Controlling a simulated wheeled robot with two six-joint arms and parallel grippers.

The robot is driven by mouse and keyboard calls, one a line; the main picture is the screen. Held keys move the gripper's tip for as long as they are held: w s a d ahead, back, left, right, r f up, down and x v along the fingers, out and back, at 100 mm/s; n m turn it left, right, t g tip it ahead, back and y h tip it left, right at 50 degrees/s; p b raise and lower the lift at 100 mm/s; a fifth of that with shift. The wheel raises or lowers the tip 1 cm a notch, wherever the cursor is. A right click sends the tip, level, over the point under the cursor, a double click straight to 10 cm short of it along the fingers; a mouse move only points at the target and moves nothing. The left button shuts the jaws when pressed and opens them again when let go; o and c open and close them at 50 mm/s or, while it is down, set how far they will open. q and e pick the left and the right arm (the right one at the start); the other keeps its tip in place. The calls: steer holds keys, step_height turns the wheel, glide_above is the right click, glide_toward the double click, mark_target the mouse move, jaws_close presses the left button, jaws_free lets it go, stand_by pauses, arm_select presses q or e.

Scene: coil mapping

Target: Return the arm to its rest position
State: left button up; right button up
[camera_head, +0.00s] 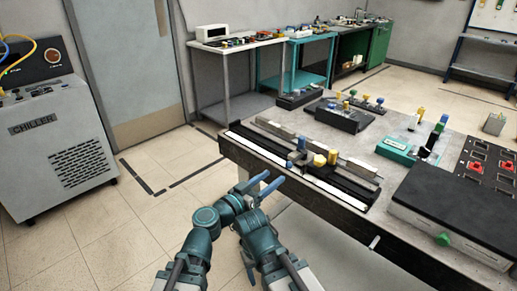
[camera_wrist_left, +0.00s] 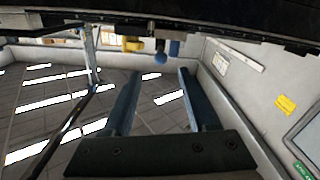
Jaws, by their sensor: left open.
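My left gripper (camera_head: 265,181) has blue fingers and is at the front left edge of the workbench (camera_head: 240,150), close to the rail fixture on it. In the left wrist view my left gripper (camera_wrist_left: 159,74) has its two fingers spread apart with nothing between them. In the head view teal arm links of mine fill the bottom middle. I cannot make out my right gripper.
A black box (camera_head: 455,215) lies at the right. A chiller (camera_head: 55,150) stands at the left. The tiled floor between chiller and bench is clear.

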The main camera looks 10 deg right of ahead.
arm_select(q)
steer(key=s+a+f+n+g+y, duration=0.1)
steer(key=s+a+f+g+y, duration=0.2)
steer(key=f, duration=0.4)
steer(key=s+a+f+g+y, duration=0.1)
steer(key=a+f+g+y, duration=0.15)
steer(key=a+f, duration=0.35)
steer(key=s+a+f+n+g+y, duration=0.3)
steer(key=a+f+y, duration=0.15)
steer(key=a, duration=0.45)
steer(key=s+a+f+n+g+y, duration=0.25)
steer(key=a+f+n+y, duration=0.2)
steer(key=a, duration=0.55)
steer(key=s+d+r+m+p, duration=0.2)
steer(key=d+r+p, duration=0.4)
steer(key=r+p, duration=0.5)
steer(key=s+d+r+m+p, duration=0.2)
steer(key=s+d+r+p, duration=0.2)
steer(key=r+p, duration=0.7)
steer(key=shift+s+d+m+g, duration=0.2)
steer(key=shift+d+m+g, duration=0.2)
steer(key=shift+d, duration=0.7)
steer(key=shift+y, duration=0.25)
